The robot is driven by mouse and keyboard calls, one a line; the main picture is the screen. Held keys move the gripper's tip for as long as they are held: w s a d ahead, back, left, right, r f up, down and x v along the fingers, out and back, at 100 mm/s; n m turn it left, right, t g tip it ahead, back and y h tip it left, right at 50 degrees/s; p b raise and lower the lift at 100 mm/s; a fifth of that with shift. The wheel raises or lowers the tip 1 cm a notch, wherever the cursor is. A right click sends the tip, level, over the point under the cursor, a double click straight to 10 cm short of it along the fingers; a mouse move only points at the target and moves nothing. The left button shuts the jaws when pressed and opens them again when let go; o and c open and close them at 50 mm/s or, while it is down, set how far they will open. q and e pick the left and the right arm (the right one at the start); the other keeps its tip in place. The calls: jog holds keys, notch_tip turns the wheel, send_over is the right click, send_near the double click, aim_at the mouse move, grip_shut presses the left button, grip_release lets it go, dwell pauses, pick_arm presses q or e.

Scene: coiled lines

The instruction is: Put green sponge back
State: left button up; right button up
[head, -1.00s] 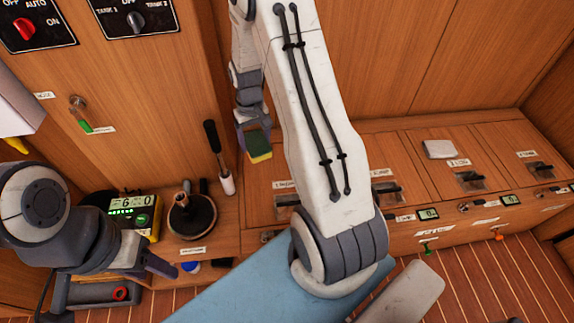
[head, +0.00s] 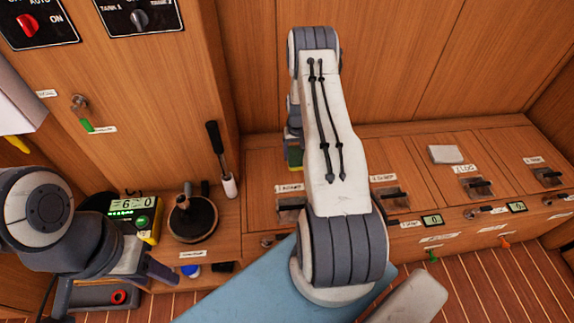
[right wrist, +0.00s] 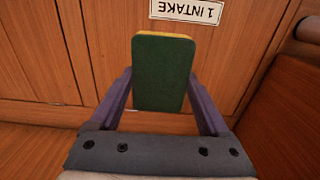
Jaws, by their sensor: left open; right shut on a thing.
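The green sponge (head: 295,158) has a green face and a yellow layer. In the head view only a small part shows beside my right arm, above the bench lids at the back. In the right wrist view the sponge (right wrist: 162,75) stands between the two purple fingers of my right gripper (right wrist: 160,92), which is shut on it. Wood panelling and a "1 INTAKE" label (right wrist: 186,11) lie beyond it. In the head view my right arm hides most of that gripper. My left gripper (head: 163,268) is open at the lower left, far from the sponge.
Bench lids with dark latches (head: 477,187) run to the right; a pale block (head: 446,154) lies on one. A black-handled tool (head: 221,160), a round dark pot (head: 193,220) and a yellow meter (head: 134,213) stand at left. A blue surface (head: 240,293) lies in front.

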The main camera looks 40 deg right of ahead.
aim_at(287, 169)
jog(key=shift+w+a+f, duration=1)
jog(key=shift+w+a, duration=0.05)
jog(key=shift+w, duration=0.2)
jog(key=shift+f+b, duration=0.55)
jog(key=shift+f, duration=1.45)
jog(key=shift+f, duration=0.1)
jog(key=shift+f, duration=0.15)
jog(key=o, duration=1)
jog(key=shift+o, duration=0.2)
jog(key=shift+r, duration=0.2)
